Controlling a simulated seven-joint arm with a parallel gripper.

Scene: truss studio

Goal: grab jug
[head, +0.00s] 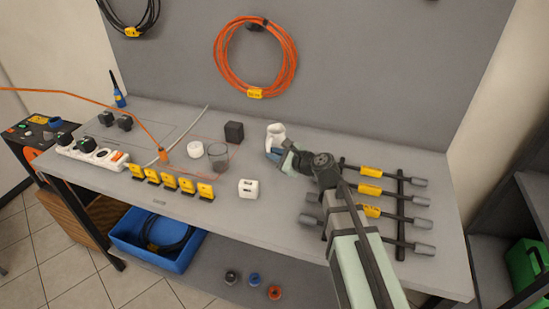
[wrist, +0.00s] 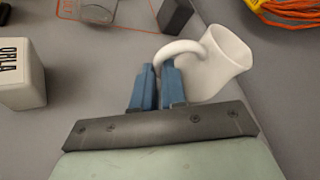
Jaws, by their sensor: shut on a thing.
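The white jug (head: 276,133) is on the grey worktop toward the back middle in the head view. In the wrist view the jug (wrist: 218,66) lies tilted to the right of my fingers, its handle curving left toward them. My gripper (wrist: 158,72) has blue fingers, closed on the jug's handle with a narrow gap between them. In the head view my gripper (head: 274,153) is at the jug's near side. Whether the jug touches the worktop is hard to tell.
A black cube (head: 234,131), a glass (head: 219,157) and a white cube (head: 248,188) stand left of the jug. A rack of several grey tools with yellow labels (head: 369,189) lies to the right. A grey panel with an orange cable coil (head: 256,91) rises behind.

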